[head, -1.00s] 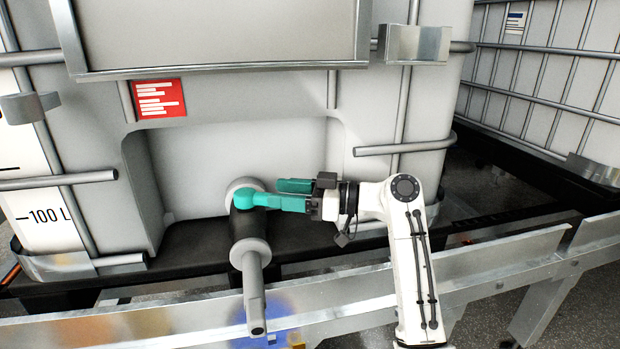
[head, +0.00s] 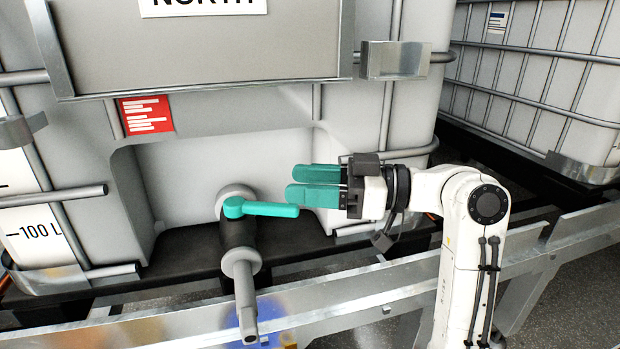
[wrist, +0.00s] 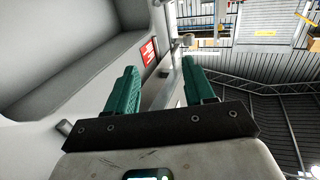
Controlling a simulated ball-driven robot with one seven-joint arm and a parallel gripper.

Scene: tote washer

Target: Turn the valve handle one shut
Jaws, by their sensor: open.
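The valve handle (head: 268,209) is a teal lever on top of the dark valve body (head: 238,236) at the front of the white tank. It points to the right, across the grey outlet pipe (head: 245,300) that sticks out toward me. My gripper (head: 290,182), with teal fingers, is just above and to the right of the handle's free end in the head view. The fingers look apart from the handle and hold nothing. In the wrist view the two teal fingers (wrist: 160,90) stand apart with a clear gap. The handle does not show there.
The white tank (head: 200,165) has a recess around the valve and metal cage bars (head: 60,197) about it. A galvanized rail (head: 170,318) runs below and in front. A second caged tank (head: 540,80) stands at the right. A red label (head: 146,115) is above the recess.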

